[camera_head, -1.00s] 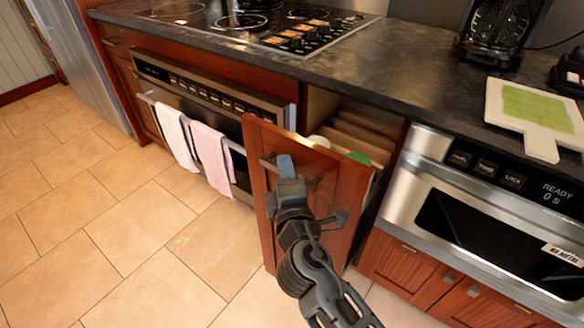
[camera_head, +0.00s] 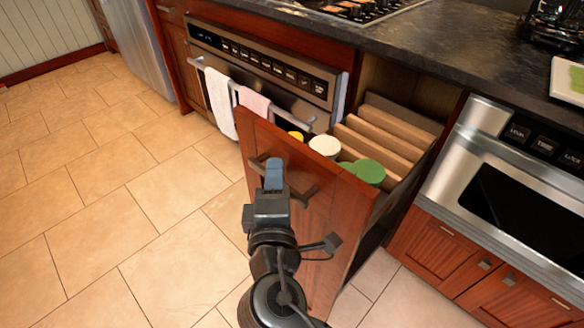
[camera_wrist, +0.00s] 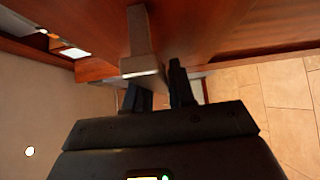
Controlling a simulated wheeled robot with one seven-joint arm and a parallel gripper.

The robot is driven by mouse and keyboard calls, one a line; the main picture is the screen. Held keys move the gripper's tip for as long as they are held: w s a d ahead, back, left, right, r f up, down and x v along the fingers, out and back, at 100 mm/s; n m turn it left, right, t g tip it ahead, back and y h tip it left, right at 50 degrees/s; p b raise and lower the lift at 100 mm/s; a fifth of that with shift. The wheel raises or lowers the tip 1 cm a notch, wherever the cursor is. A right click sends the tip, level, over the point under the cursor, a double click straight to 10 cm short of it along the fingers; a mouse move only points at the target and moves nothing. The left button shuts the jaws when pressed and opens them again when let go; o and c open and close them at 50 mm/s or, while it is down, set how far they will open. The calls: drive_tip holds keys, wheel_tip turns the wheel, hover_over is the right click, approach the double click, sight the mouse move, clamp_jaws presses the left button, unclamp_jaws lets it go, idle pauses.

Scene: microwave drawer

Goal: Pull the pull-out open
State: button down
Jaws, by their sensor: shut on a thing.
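The pull-out (camera_head: 318,232) is a tall reddish wood front in the head view, drawn well out from the cabinet between the oven and the microwave drawer. Its inside shows wooden dividers and containers with white, green and yellow tops. My gripper (camera_head: 273,175) is at the upper left of the front, shut on the bar handle (camera_head: 300,186). In the wrist view, the grey handle (camera_wrist: 141,45) runs to my gripper's dark fingers (camera_wrist: 160,85). The fingertips are partly hidden by the handle.
The oven (camera_head: 262,70) with two hanging towels (camera_head: 220,103) stands to the left. The steel microwave drawer (camera_head: 520,190) is at the right under the dark counter (camera_head: 460,50). Open tiled floor (camera_head: 110,210) lies to the left and in front.

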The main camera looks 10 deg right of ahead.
drive_tip(key=shift+s+a+f+b, duration=0.1)
drive_tip(key=shift+s+a+b, duration=0.1)
drive_tip(key=shift+s+a, duration=0.65)
drive_tip(key=shift+s+a+b, duration=0.15)
drive_tip(key=shift+s+a, duration=0.4)
drive_tip(key=shift+a, duration=0.45)
drive_tip(key=c, duration=1)
unclamp_jaws()
drive_tip(key=shift+c, duration=0.2)
drive_tip(key=s+a, duration=0.1)
drive_tip(key=s, duration=0.6)
drive_tip(key=shift+s, duration=0.3)
drive_tip(key=shift+s+a, duration=0.1)
drive_tip(key=shift+a, duration=0.05)
